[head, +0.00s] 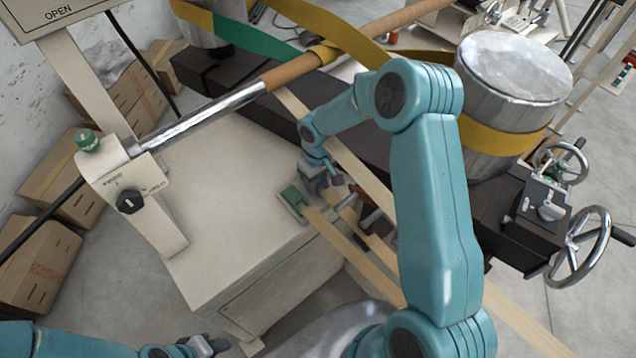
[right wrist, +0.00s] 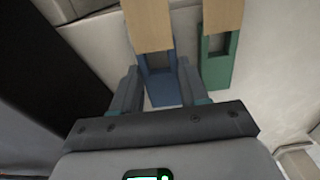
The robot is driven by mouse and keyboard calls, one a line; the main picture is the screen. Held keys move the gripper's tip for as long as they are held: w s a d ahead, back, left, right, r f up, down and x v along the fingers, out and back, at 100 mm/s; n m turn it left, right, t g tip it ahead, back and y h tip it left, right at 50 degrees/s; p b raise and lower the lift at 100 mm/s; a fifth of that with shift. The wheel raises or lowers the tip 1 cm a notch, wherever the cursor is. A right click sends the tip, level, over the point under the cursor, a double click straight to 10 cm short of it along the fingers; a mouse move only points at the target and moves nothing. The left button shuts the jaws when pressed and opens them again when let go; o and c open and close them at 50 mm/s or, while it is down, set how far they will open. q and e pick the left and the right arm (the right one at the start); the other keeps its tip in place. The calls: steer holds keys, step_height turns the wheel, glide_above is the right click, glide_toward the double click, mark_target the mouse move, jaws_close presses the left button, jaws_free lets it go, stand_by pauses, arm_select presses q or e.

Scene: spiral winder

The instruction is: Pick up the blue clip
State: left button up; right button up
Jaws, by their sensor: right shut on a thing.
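The blue clip (right wrist: 161,88) sits between the two fingers of my right gripper (right wrist: 158,78) in the right wrist view, with a wooden strip at its far end. My right gripper is shut on it. In the head view my right gripper (head: 326,182) is low over the cabinet's right edge, and the clip is largely hidden there. A green clip (right wrist: 215,68) lies just right of the blue one on another wooden strip; it also shows in the head view (head: 293,204). My left gripper (head: 205,347) is at the bottom edge, its jaw opening unclear.
The cream cabinet (head: 215,205) has a clear top left of my right gripper. A metal bar with a brown tube (head: 292,72) crosses above it. A large metal drum (head: 513,65) with a yellow band and handwheels (head: 582,247) stand at right. Cardboard boxes (head: 40,262) stand at left.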

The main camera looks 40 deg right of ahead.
step_height(320, 180, up, 19)
steer(key=b, duration=0.2)
steer(key=shift+f, duration=0.2)
steer(key=shift+s, duration=0.15)
steer(key=s+a+f, duration=0.1)
steer(key=a+f, duration=0.2)
steer(key=a, duration=0.2)
steer(key=s+a+f+m, duration=0.1)
steer(key=a+f, duration=0.1)
steer(key=a, duration=0.4)
steer(key=shift+s+a+f, duration=0.2)
steer(key=shift+s+f, duration=0.05)
steer(key=shift+f, duration=0.15)
